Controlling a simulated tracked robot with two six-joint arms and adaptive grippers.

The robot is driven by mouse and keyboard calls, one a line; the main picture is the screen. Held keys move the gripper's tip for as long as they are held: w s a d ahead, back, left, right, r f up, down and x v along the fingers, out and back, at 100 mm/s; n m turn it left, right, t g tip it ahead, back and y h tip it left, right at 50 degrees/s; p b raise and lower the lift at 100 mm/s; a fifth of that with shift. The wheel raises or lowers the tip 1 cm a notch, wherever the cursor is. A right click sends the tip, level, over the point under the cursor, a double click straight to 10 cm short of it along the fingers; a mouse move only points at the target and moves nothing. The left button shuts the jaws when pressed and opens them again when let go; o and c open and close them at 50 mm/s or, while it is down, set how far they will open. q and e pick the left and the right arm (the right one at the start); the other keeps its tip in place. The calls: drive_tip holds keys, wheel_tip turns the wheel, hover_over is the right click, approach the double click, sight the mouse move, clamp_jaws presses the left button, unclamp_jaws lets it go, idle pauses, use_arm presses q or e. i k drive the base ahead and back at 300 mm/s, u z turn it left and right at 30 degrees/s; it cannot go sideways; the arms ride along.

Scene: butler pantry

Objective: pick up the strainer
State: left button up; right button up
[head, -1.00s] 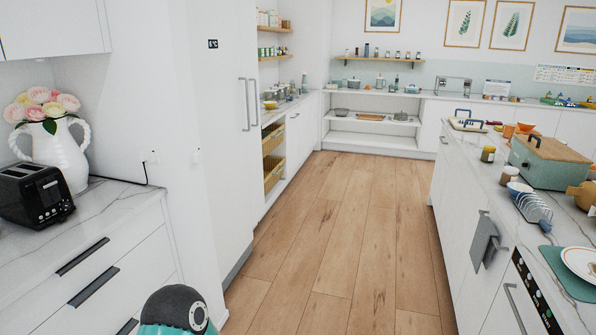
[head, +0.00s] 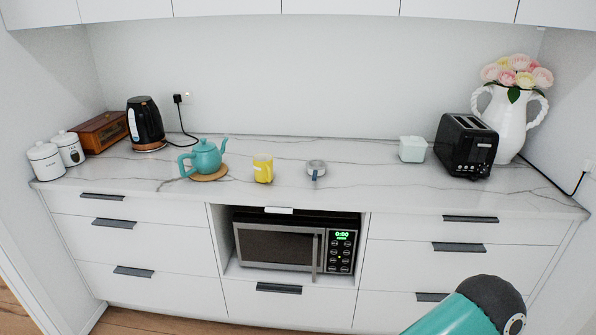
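Neither of my grippers is in view. Only a teal and dark grey part of my own arm shows at the bottom right, well below and in front of the counter.
A teal teapot (head: 206,157) stands on a round wooden mat at the left. A pale square container (head: 412,149), black toaster (head: 467,146) and white flower vase (head: 513,122) stand right. A black kettle (head: 145,124) is farther left. A microwave (head: 293,246) sits below.

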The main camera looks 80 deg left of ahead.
sight(315, 165)
drive_tip(key=u, duration=0.3)
drive_tip(key=i, duration=0.25)
drive_tip(key=u, duration=3.35)
drive_tip(key=i, duration=1.05)
drive_tip(key=z, duration=0.55)
